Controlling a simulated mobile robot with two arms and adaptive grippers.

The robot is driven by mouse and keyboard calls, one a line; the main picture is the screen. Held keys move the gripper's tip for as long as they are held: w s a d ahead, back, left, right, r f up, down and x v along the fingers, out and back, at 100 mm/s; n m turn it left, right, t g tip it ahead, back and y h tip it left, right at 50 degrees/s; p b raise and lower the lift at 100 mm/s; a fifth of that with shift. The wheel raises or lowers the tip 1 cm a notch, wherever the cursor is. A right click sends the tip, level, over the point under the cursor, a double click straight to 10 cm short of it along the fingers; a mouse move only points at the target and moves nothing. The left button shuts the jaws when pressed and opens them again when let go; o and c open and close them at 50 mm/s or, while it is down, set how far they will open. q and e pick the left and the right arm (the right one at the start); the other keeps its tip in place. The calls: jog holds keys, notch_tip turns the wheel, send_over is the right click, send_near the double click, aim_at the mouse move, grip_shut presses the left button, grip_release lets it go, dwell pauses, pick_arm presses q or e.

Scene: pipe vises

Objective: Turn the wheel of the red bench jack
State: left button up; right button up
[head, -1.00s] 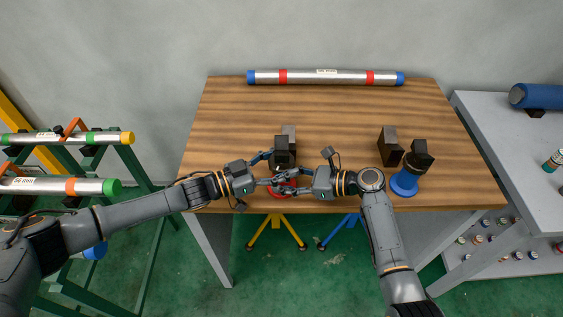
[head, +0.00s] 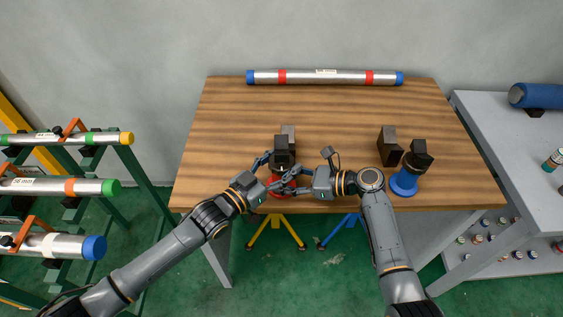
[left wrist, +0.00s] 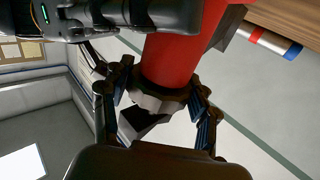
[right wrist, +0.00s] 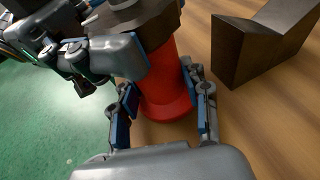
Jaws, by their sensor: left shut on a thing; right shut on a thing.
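The red bench jack (head: 276,188) stands upright at the table's front edge, with a dark block head (head: 282,145) on top. The dark faceted wheel (left wrist: 158,103) sits around the end of the red body. My left gripper (head: 277,171) is shut on the wheel; in the left wrist view, its blue-padded fingers lie on both sides of it. My right gripper (head: 291,184) is shut on the red body below the wheel. In the head view both hands hide much of the jack.
A blue jack (head: 404,184) with a dark head stands to the right, near a dark block (head: 389,147). A steel pipe (head: 325,77) with red bands lies along the table's back. Pipes on a green rack (head: 130,165) stand left. The wooden table's middle (head: 340,115) is clear.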

pick_arm(q)
jog(key=o, duration=1.2)
jog(key=shift+c, duration=0.2)
jog(key=shift+a, duration=0.1)
jog(key=shift+s+a, duration=0.25)
jog(key=v, duration=1.1)
jog(key=shift+s, duration=0.1)
pick_arm(e)
jog(key=o, duration=0.9)
jog(key=shift+o, duration=0.2)
